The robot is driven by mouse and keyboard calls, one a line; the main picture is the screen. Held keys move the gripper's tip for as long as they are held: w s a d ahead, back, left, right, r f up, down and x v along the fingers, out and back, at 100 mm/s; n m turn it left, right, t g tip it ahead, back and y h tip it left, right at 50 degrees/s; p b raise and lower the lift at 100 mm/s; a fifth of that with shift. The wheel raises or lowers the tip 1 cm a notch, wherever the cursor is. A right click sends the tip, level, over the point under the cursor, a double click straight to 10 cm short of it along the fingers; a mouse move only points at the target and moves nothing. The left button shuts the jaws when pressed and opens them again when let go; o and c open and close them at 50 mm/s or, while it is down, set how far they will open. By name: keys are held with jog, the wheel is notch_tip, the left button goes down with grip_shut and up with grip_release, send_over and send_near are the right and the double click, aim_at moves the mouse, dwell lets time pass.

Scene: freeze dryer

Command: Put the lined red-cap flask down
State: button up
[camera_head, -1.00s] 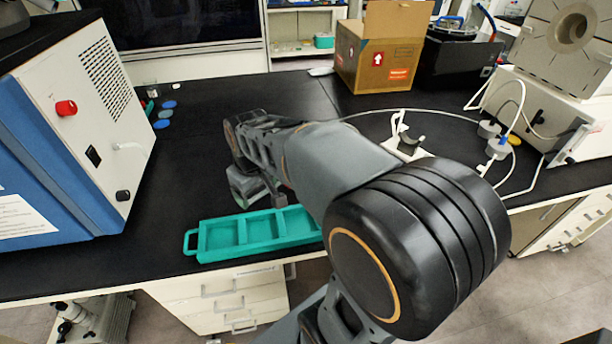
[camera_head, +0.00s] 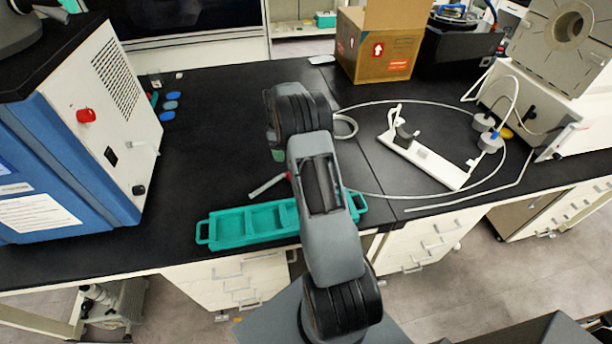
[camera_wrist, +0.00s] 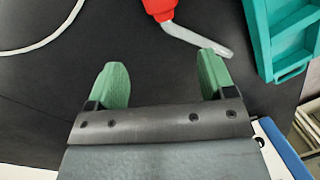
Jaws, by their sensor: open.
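A red cap (camera_head: 289,176) with a pale bent tube (camera_head: 266,186) shows just left of my arm, behind the teal tray. In the wrist view the red part (camera_wrist: 160,8) is at the top edge, with its grey-white tube (camera_wrist: 198,38) angled down to the right. The flask's body is hidden by my arm or out of frame. My gripper (camera_wrist: 164,78) is open, with nothing between its green fingers. The red cap lies beyond the fingertips, apart from them. In the head view only a bit of a green finger (camera_head: 280,155) shows.
A teal tray (camera_head: 207,232) lies along the bench's front edge; its corner also shows in the wrist view (camera_wrist: 262,40). A white stand (camera_head: 438,168) and a looped white hose (camera_head: 420,195) lie to the right. A blue-white machine (camera_head: 75,130) is at left.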

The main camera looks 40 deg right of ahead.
jog(key=f, duration=0.3)
jog(key=s+f, duration=0.1)
jog(key=shift+a+f+p, duration=0.15)
jog(key=shift+f+p, duration=0.15)
jog(key=shift+f, duration=0.1)
jog(key=f+p, duration=0.1)
jog(key=f, duration=0.1)
jog(key=s+f+p, duration=0.1)
jog(key=f, duration=0.1)
jog(key=shift+s+a+f, duration=0.1)
jog(key=shift+s+a, duration=0.05)
jog(key=shift+a, duration=0.05)
jog(key=shift+f, duration=0.45)
jog(key=shift+c, duration=0.4)
jog(key=c, duration=1)
jog(key=shift+r, duration=0.15)
